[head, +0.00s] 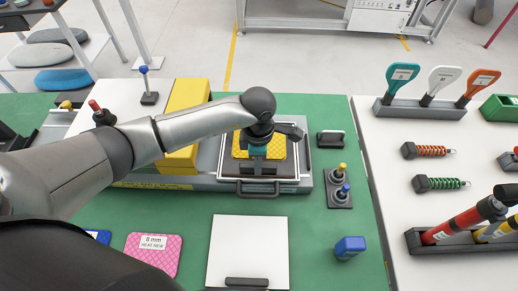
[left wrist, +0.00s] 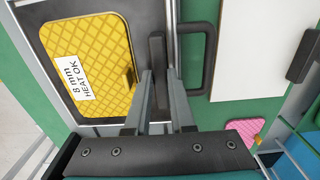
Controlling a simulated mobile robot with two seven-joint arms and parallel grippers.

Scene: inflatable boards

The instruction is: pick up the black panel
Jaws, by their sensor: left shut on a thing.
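The black panel (head: 240,168) sits inside a silver frame at the middle of the bench. It also shows in the left wrist view (left wrist: 137,15), with a black bar handle (left wrist: 157,62) near its edge. A yellow quilted pad (left wrist: 85,60) labelled "8 mm HEAT OK" shows within the panel's outline. My left gripper (head: 258,168) reaches down over the frame and is shut on the black handle, its fingers (left wrist: 161,88) on either side of it. The arm and gripper hide part of the panel and pad. My right gripper is not in view.
A drawer-like loop handle (head: 258,189) sticks out at the frame's front. A white panel (head: 230,240) with a black handle lies in front. Right are a switch block (head: 339,190) and a blue block (head: 350,247). A yellow block (head: 187,100) stands left. A pink pad (head: 153,255) lies front left.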

